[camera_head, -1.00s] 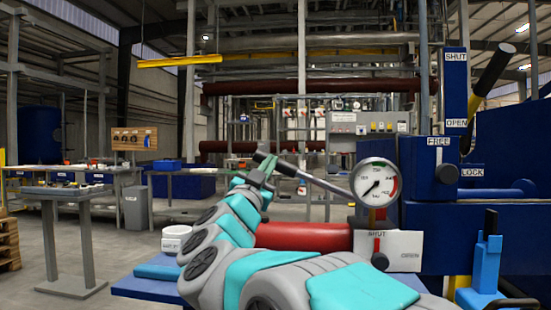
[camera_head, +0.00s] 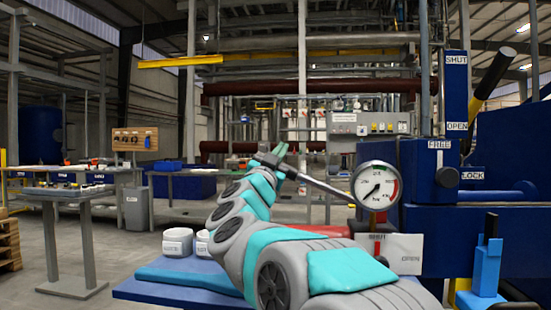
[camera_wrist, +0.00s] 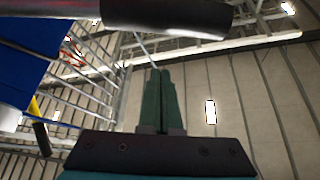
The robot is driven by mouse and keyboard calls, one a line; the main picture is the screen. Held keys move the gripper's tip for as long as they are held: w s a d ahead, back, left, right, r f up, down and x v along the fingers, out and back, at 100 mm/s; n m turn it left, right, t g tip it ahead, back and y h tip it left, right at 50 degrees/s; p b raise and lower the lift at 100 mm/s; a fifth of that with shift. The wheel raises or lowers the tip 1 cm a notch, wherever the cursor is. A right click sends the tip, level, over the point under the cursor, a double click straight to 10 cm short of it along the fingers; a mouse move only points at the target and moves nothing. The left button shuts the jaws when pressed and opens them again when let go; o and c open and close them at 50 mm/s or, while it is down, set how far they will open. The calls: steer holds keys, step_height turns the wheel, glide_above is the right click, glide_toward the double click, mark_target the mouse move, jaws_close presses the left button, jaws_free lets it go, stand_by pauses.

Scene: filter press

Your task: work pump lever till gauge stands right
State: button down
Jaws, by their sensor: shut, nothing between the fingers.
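The pump lever (camera_head: 322,187) is a thin metal rod slanting up and left from beside the gauge. Its dark grip (camera_wrist: 165,15) crosses the top of the wrist view. My gripper (camera_head: 276,157) is at the lever's upper left end, partly covering it. In the wrist view its green fingers (camera_wrist: 157,75) are together and empty, pointing toward the grip with a visible gap below it. The round white gauge (camera_head: 376,186) has a red band on its right side. Its dark needle points to the lower left; the numbers are too small to read surely.
A red cylinder (camera_head: 318,231) lies behind my arm. A SHUT/OPEN plate (camera_head: 402,250), a FREE/LOCK knob (camera_head: 447,177) and a black-gripped SHUT/OPEN handle (camera_head: 494,73) are at the right. White tubs (camera_head: 178,242) stand on the blue bench (camera_head: 150,290).

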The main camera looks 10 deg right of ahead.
steer(key=w+f, duration=0.2)
steer(key=w, duration=0.1)
steer(key=shift+a+f, duration=0.1)
steer(key=shift+f, duration=0.2)
stand_by(0.3)
steer(key=f+n+y, duration=0.1)
steer(key=f, duration=0.1)
steer(key=a+f+n+t+y+b, duration=0.1)
steer(key=f+n, duration=0.1)
steer(key=f, duration=0.1)
steer(key=a+f+n+t+y+b, duration=0.1)
steer(key=f+n, duration=0.1)
steer(key=shift+w+a+f, duration=0.2)
steer(key=shift+w, duration=0.15)
steer(key=shift+r, duration=0.15)
